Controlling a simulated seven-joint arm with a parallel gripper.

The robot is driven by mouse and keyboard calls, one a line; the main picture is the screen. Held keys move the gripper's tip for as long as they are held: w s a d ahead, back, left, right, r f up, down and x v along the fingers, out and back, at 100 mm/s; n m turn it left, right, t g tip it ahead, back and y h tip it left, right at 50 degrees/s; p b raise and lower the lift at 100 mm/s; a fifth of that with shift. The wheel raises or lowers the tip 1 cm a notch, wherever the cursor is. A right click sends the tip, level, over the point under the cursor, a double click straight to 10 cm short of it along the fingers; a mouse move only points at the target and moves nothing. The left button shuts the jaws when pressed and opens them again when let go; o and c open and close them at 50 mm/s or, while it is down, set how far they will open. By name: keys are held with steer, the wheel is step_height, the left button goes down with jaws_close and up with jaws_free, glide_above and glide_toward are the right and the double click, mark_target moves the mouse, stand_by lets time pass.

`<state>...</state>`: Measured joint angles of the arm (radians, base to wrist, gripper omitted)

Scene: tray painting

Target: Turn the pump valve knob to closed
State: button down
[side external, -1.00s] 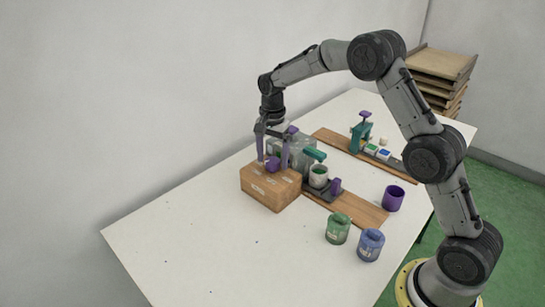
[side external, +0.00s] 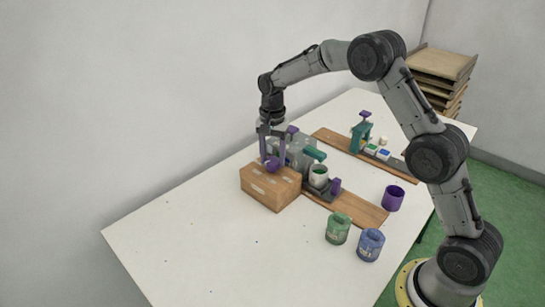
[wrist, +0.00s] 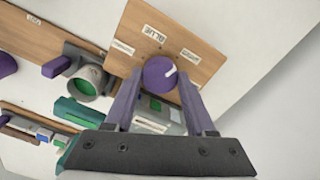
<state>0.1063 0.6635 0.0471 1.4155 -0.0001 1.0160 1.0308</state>
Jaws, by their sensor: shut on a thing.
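The purple valve knob (side external: 272,165) sits on top of a wooden box (side external: 270,188). My gripper (side external: 271,160) points down over the box, its two purple fingers closed on the knob's sides. The wrist view shows the round knob (wrist: 158,76) between the fingertips of my gripper (wrist: 160,88). A white pointer mark on the knob is toward the right, roughly at the right-hand label (wrist: 190,54). Two more labels lie around the knob, one at the middle (wrist: 153,34) and one at the left (wrist: 122,47). Their words are too small to read surely.
Behind the box stands a clear tank (side external: 301,150). A green jar (side external: 338,228), a blue jar (side external: 370,245) and a purple cup (side external: 393,199) stand nearby. The table's left front is clear.

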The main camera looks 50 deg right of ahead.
mark_target(273, 160)
steer(key=n, duration=0.5)
steer(key=shift+r, duration=0.1)
steer(key=n, duration=0.5)
steer(key=shift+n, duration=0.4)
steer(key=n, duration=0.5)
steer(key=shift+n, duration=0.3)
steer(key=n, duration=0.5)
steer(key=shift+n, duration=0.4)
steer(key=shift+c, duration=1.2)
jaws_free()
step_height(273, 160, up, 14)
